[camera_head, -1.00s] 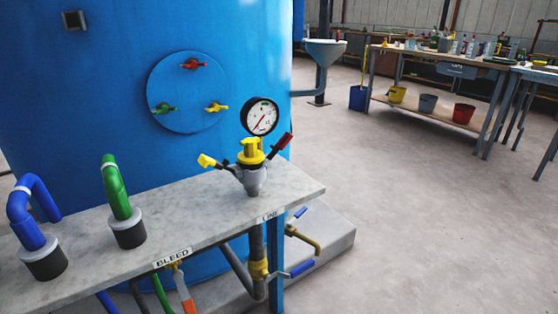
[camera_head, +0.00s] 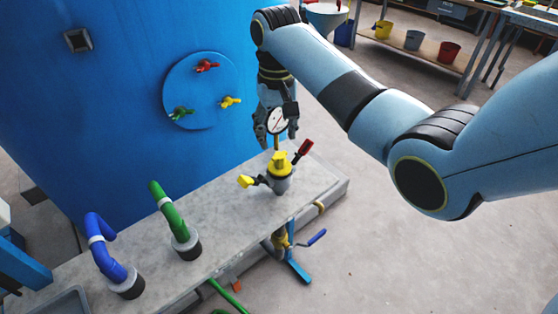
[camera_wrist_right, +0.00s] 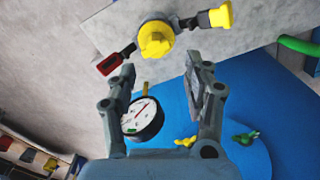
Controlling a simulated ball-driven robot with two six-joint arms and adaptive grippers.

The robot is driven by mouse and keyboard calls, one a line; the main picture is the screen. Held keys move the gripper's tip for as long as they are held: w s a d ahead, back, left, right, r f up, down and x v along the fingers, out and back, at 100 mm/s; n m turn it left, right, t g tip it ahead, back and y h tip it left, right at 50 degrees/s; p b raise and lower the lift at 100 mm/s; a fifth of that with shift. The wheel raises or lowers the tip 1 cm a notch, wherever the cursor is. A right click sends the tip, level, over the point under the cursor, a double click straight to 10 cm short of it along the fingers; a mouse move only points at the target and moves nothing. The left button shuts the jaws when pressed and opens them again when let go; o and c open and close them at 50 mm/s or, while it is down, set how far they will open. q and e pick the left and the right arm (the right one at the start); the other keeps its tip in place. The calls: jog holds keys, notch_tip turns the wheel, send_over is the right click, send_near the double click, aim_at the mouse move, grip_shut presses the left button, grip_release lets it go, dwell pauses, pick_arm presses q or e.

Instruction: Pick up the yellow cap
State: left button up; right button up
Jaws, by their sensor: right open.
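The yellow cap (camera_head: 280,163) sits on top of a grey fitting (camera_head: 279,184) on the stone shelf. In the right wrist view the cap (camera_wrist_right: 156,39) shows beyond the fingertips, near the top. My right gripper (camera_head: 275,137) hangs just above and behind the cap, apart from it. In the right wrist view this gripper (camera_wrist_right: 164,72) is open, with its fingers spread and nothing held between them. The fitting has a yellow-ended side handle (camera_head: 246,181) and a red-ended one (camera_head: 304,149). My left gripper is not in view.
A pressure gauge (camera_head: 277,120) stands close behind the gripper, partly covered by it. The blue tank (camera_head: 110,110) rises behind the shelf (camera_head: 222,212). Green (camera_head: 170,212) and blue (camera_head: 105,250) pipes stand left of the fitting. Open floor lies to the right.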

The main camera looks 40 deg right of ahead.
aim_at(279, 154)
jog(key=shift+f, duration=1.55)
jog(key=f, duration=0.4)
jog(key=shift+s+d+f, duration=0.1)
jog(key=shift+d+f, duration=0.15)
jog(key=shift+f, duration=0.15)
jog(key=shift+c, duration=0.7)
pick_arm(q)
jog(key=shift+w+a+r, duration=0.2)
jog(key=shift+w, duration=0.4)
pick_arm(e)
grip_shut()
